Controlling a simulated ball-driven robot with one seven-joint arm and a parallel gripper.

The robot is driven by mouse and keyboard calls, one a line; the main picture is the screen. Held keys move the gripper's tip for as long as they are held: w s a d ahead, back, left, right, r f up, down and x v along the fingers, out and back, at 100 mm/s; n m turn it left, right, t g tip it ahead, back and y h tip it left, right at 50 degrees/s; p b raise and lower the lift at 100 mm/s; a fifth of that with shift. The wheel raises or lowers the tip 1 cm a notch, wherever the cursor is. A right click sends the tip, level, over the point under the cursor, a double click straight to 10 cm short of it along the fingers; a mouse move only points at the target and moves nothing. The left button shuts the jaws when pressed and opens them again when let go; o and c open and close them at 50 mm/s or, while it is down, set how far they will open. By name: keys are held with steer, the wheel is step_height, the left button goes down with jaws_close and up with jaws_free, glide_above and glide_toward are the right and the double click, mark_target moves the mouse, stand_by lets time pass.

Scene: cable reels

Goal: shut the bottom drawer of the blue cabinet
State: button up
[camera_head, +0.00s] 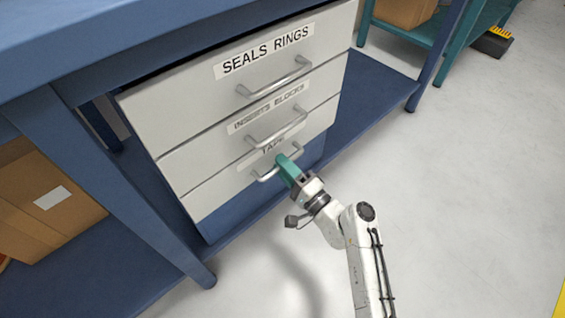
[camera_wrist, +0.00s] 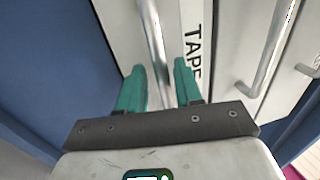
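The bottom drawer (camera_head: 207,197) of the blue cabinet has a pale grey front, a TAPE label and a metal bar handle (camera_head: 267,176). Its front looks about in line with the drawers above; I cannot make out a clear gap. My gripper (camera_head: 284,162) is at this handle and hides part of it and of the label. In the wrist view, the two teal fingers (camera_wrist: 160,68) are apart, with the handle (camera_wrist: 153,40) running between their tips. I cannot tell whether they touch it. The TAPE label (camera_wrist: 193,45) is right beside them.
Above are the INSERTS BLOCKS drawer (camera_head: 190,157) and SEALS RINGS drawer (camera_head: 170,105), each with a bar handle. A blue bench leg (camera_head: 135,215) and a cardboard box (camera_head: 40,205) are at left. The floor (camera_head: 470,170) at right is clear.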

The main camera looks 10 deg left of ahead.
steer(key=p+v, duration=0.2)
steer(key=v, duration=0.8)
steer(key=s+d+f+n+g+h, duration=0.3)
steer(key=s+d+f+n+g, duration=0.1)
steer(key=s, duration=0.4)
steer(key=s+d+f+n+g+h, duration=0.3)
steer(key=s+d+f+n+g, duration=0.15)
steer(key=s, duration=0.25)
steer(key=s+d+r+m+g+h, duration=0.1)
steer(key=s+d+r+g+h, duration=0.3)
steer(key=s+d+h, duration=0.95)
steer(key=d+r+y+p, duration=0.1)
steer(key=d+r+p, duration=0.1)
steer(key=r+p, duration=1.5)
steer(key=s+d+r+t+y+p, duration=0.1)
steer(key=d+r+y+p, duration=0.1)
steer(key=r+p, duration=1.6)
steer(key=shift+d+r, duration=0.35)
steer(key=shift+r, duration=0.5)
steer(key=shift+s, duration=0.15)
